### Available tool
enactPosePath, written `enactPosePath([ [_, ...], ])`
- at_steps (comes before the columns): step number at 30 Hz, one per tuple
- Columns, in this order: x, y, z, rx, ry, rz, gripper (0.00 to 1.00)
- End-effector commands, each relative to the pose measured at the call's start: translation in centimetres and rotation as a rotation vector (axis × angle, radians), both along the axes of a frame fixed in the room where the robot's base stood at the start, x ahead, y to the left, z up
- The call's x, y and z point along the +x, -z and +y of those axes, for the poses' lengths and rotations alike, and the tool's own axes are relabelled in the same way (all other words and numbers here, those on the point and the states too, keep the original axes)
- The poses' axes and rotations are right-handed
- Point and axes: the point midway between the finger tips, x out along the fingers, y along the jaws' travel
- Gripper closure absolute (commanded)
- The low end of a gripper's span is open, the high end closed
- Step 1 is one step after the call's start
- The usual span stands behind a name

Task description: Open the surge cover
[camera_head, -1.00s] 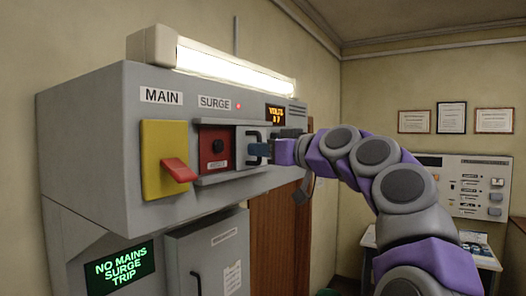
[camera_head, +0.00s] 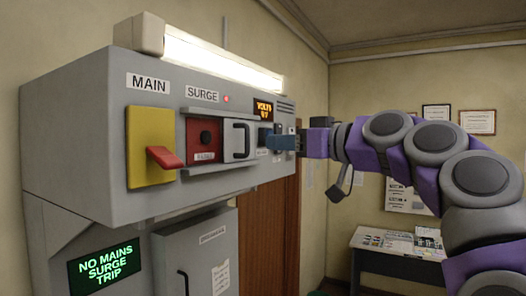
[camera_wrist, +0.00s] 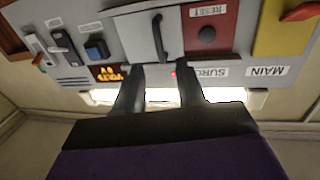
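The surge cover is a grey panel (camera_head: 238,151) with a dark bar handle, on the console front under the SURGE label. It stands at the right side of its rails, and the red RESET panel (camera_head: 197,147) with a black button shows uncovered on its left. In the wrist view the picture is upside down, with the cover (camera_wrist: 140,38) and its handle ahead of the fingers and the red panel (camera_wrist: 222,30) to the right. My gripper (camera_head: 270,141) is right of the handle in the head view. In the wrist view my gripper (camera_wrist: 158,78) has its fingers apart and empty.
A yellow plate with a red MAIN lever (camera_head: 165,158) is left of the red panel. A lit VOLTS display (camera_head: 263,108) is above right of the cover. A blue button (camera_wrist: 96,48) and switches sit beside the cover. A lamp (camera_head: 215,58) tops the console.

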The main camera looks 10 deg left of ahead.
Motion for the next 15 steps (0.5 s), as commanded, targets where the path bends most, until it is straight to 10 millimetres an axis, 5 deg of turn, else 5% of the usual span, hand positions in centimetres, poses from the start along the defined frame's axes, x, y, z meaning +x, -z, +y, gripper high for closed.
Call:
enactPosePath([
  [6, -2.4, 0.1, -3.7, 0.003, 0.002, -0.001, 0.61],
  [15, -3.9, 0.2, -6.0, -0.002, 0.001, 0.002, 0.61],
])
